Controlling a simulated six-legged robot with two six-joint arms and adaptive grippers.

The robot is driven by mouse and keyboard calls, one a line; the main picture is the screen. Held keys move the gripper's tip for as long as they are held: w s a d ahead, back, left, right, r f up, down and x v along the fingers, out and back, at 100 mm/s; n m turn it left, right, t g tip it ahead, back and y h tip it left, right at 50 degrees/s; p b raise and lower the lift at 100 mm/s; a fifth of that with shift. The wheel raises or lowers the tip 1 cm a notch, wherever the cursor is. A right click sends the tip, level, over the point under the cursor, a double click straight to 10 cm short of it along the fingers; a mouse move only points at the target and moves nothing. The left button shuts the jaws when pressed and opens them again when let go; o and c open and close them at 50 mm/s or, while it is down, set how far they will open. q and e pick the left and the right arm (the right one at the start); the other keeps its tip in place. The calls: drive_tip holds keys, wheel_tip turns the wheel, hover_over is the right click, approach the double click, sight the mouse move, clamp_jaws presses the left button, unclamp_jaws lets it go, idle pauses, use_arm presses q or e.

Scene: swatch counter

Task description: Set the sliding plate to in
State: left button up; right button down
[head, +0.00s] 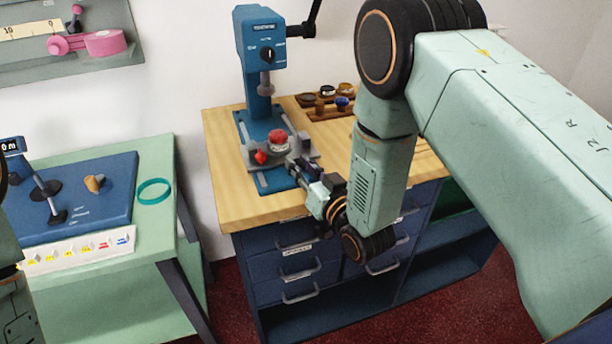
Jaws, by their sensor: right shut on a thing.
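The blue press (256,55) stands on the wooden counter, with a black lever at its upper right. The grey sliding plate (252,151) sits on the press's blue base, low under the spindle. A round red-topped piece (278,138) is on the plate, and a small red knob (262,157) is at its front left. My right gripper (297,167) reaches in from the right and is shut on the front right part of the sliding plate; the fingers partly hide the exact contact. My left gripper is out of view; only part of my left arm shows at the left edge.
A wooden rack (325,110) with several small pots stands behind my right arm. Blue drawers (300,268) are under the counter (232,200). At left, a green table (150,260) holds a blue panel (110,210) and a teal ring (154,191). A gap separates table and counter.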

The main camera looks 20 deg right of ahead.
drive_tip(key=shift+w+f, duration=0.15)
drive_tip(key=shift+w, duration=0.4)
drive_tip(key=shift+s, duration=0.15)
drive_tip(key=c, duration=1.5)
unclamp_jaws()
drive_tip(key=shift+c, duration=0.2)
drive_tip(key=o, duration=0.4)
drive_tip(key=v, duration=1.2)
